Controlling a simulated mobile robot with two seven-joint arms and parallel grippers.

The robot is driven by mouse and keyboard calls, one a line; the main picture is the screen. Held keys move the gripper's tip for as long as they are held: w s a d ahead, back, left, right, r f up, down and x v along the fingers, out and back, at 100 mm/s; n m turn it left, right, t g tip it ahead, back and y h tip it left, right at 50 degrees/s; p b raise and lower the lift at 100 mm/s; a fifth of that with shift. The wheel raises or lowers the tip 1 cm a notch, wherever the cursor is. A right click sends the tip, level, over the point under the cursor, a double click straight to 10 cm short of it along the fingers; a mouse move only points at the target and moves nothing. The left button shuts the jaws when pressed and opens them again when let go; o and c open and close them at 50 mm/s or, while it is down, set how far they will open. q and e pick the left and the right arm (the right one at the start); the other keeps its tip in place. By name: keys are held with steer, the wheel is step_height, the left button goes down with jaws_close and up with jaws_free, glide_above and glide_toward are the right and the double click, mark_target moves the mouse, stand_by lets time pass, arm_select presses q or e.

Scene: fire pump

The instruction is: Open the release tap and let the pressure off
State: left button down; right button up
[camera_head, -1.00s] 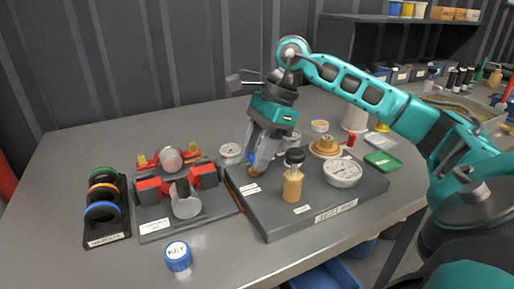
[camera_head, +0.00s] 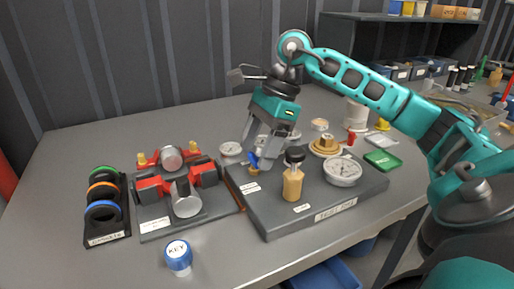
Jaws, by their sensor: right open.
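The release tap seems to be the small blue-handled tap (camera_head: 254,160) on a brass base at the back left of the dark test board (camera_head: 250,205). My right gripper (camera_head: 262,160) is open and points down at the tap, its fingers very close to it. I cannot tell whether they touch the blue handle. My left gripper is not in view.
A brass fitting (camera_head: 325,146) and a green tray (camera_head: 382,161) are to the right. The table's front left is clear.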

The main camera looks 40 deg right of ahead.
arm_select(q)
steer(key=p, duration=0.1)
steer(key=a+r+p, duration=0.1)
steer(key=p, duration=0.1)
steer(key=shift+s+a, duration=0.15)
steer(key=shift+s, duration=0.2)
arm_select(e)
steer(key=v, duration=1.2)
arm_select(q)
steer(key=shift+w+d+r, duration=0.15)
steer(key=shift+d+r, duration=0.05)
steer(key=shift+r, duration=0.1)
arm_select(e)
steer(key=shift+r, duration=0.1)
